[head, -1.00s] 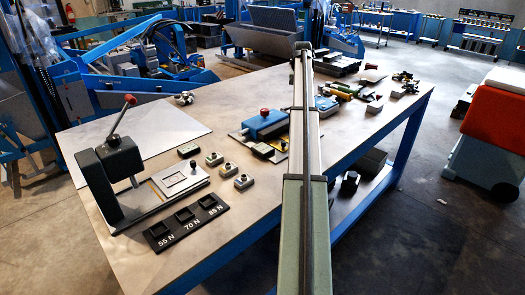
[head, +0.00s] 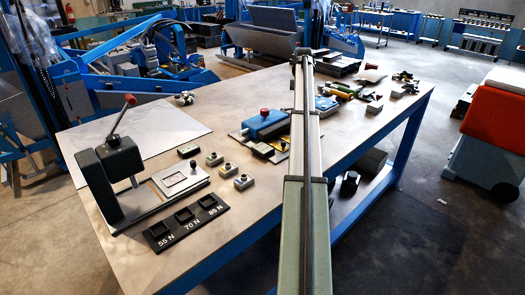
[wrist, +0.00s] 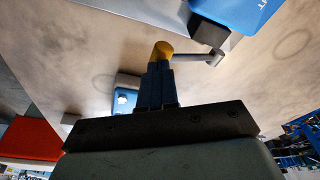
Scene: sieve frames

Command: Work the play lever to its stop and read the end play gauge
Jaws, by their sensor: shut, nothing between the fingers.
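In the wrist view, a lever with a yellow knob (wrist: 162,50) lies just beyond my fingertips. Its grey rod (wrist: 194,57) runs right to a dark block (wrist: 217,57) beside a blue housing (wrist: 235,12) at the top edge. My gripper (wrist: 155,68) is shut and empty, its tips at the knob's near side. Whether they touch it cannot be told. In the head view my arm hides the gripper and the lever. A small blue unit (head: 325,103) shows beside my arm. No gauge reading is legible.
A blue fixture with a red knob (head: 265,123) stands left of my arm. A dark lever press (head: 112,168) and a labelled black tray (head: 186,222) are at the left. Several small blocks lie between. Tools and parts crowd the table's far right.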

